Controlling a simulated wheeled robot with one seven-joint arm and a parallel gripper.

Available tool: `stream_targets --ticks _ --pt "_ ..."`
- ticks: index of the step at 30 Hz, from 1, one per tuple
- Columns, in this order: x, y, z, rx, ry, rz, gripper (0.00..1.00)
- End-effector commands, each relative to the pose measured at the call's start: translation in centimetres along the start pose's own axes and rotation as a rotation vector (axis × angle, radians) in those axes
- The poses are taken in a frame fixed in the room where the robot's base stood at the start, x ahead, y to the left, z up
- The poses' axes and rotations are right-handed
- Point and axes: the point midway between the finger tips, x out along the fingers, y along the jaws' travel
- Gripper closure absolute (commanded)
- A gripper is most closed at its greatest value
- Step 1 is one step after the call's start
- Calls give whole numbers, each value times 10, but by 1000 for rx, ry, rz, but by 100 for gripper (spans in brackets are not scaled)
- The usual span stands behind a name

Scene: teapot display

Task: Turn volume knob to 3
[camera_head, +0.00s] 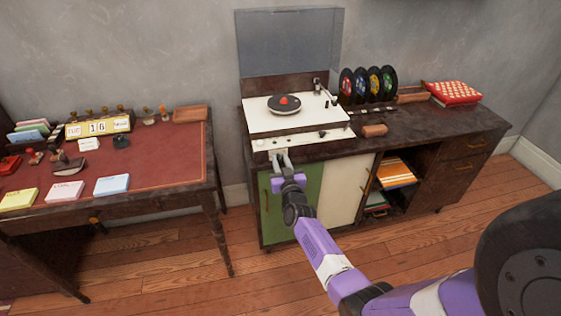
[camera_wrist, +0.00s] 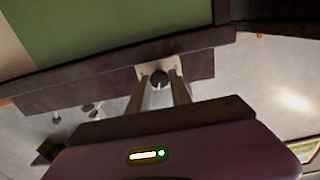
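The record player (camera_head: 296,121) stands on the dark cabinet with its clear lid raised. My gripper (camera_head: 280,158) is at the left part of its front edge, above the green cabinet door. In the wrist view, a round dark knob (camera_wrist: 160,77) on a light plate sits between the two fingertips of my gripper (camera_wrist: 160,84). The fingers are apart, one on each side of the knob, and I cannot tell whether they touch it. The knob's scale and numbers are not readable. In the head view my gripper covers most of that plate.
A smaller dark knob (camera_head: 322,134) is on the player's front panel to the right. A row of records (camera_head: 368,85) stands at the back right, with a brown block (camera_head: 374,130) in front. The red-topped desk (camera_head: 140,160) is at left.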

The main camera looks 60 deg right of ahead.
Motion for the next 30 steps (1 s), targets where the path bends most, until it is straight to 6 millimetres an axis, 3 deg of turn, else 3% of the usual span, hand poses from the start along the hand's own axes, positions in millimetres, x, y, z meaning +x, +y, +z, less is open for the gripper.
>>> stream_targets --ticks 13,30 --pt "0 0 2 57 -1 0 100" --pt "-1 1 3 427 -2 0 100"
